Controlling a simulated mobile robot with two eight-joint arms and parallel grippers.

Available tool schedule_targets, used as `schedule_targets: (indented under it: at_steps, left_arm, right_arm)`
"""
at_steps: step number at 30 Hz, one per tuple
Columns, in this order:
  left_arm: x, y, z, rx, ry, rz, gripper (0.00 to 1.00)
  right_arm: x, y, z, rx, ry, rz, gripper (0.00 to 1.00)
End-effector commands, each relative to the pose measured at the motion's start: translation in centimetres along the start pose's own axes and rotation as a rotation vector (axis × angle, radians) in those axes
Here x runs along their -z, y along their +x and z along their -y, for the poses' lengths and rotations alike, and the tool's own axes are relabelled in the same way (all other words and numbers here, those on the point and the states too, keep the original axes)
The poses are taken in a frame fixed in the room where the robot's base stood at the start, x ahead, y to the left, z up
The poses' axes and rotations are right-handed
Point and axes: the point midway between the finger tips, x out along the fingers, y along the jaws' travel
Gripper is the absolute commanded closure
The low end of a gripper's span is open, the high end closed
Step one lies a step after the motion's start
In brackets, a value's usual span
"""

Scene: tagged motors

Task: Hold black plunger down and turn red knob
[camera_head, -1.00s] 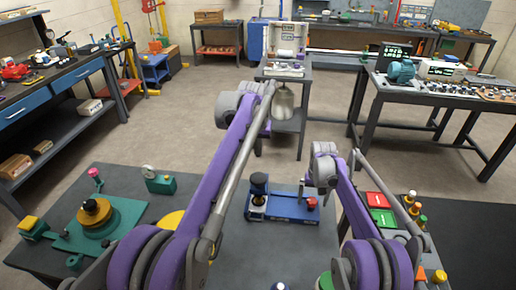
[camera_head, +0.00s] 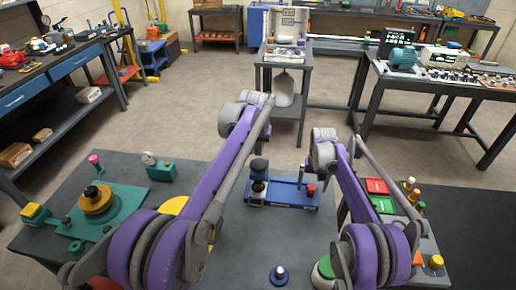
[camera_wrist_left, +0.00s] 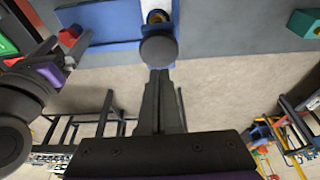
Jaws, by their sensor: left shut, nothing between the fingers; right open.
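The black plunger (camera_head: 259,165) stands upright at the left end of a blue fixture (camera_head: 285,193) on the near table. The red knob (camera_head: 311,189) is at its right end. In the left wrist view, the plunger's round black top (camera_wrist_left: 158,50) lies just beyond the tips of my left gripper (camera_wrist_left: 158,75), which is shut and empty. I cannot tell whether they touch. In the head view my left gripper is hidden behind its arm. My right gripper (camera_head: 301,180) is open just left of the red knob; its fingers are small there. The red knob also shows in the left wrist view (camera_wrist_left: 68,37).
A green fixture with an orange knob (camera_head: 95,200) and a gauge block (camera_head: 158,168) stand at left.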

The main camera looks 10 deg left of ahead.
Motion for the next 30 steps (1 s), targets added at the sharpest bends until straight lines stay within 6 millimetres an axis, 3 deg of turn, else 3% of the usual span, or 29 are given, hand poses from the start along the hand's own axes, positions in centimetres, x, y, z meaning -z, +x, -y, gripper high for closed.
schedule_targets:
  at_steps: [30]
  left_arm:
    - [-1.2,3.9,0.0,0.0,0.0,0.0,1.0]
  right_arm:
    - [0.0,0.0,0.0,0.0,0.0,0.0,0.0]
